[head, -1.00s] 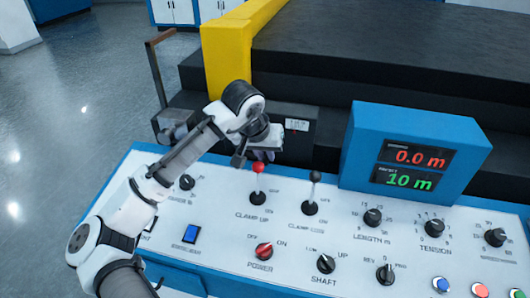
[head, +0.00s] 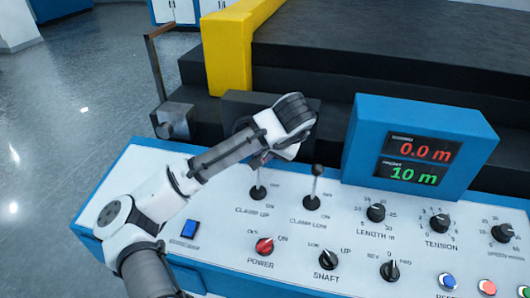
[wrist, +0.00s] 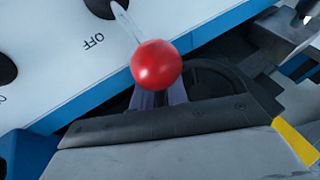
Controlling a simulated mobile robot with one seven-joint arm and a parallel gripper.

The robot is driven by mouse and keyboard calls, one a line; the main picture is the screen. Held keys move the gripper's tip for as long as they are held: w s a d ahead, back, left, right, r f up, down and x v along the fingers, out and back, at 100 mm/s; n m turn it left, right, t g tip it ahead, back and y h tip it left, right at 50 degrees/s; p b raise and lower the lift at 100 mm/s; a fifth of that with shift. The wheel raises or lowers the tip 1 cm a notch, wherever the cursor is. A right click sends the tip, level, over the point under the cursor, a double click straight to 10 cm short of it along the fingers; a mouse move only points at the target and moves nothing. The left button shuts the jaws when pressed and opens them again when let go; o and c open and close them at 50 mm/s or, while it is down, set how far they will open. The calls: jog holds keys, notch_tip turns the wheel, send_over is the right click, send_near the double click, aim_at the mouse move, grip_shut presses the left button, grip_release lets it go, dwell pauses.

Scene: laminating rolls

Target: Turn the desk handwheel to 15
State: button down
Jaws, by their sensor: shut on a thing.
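My gripper (wrist: 162,98) is shut on the red ball (wrist: 155,65) at the top of the CLAMP UP lever. In the head view my wrist covers most of the gripper and the ball; the CLAMP UP lever's black base (head: 258,193) shows below. No wheel shape stands out on the desk (head: 330,225). A black knob labelled LENGTH m (head: 376,212) sits right of the levers, apart from my gripper. The blue display box (head: 350,150) reads 0.0 m in red and 10 m in green.
The CLAMP LOW lever (head: 313,190) stands close right of my gripper. The red POWER knob (head: 264,246), SHAFT knob (head: 328,259), TENSION knob (head: 438,223) and several coloured buttons are on the desk. Black machine steps (head: 400,60) and a yellow post (head: 228,60) rise behind.

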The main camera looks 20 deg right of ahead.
jog(key=shift+w+a+f+t+y+p, duration=0.15)
jog(key=shift+t+y+p, duration=0.15)
jog(key=shift+t+y, duration=0.25)
jog(key=c, duration=1.4)
grip_release()
jog(key=shift+f, duration=0.1)
jog(key=b+v, duration=0.1)
jog(key=v, duration=1.3)
jog(key=shift+w, duration=0.1)
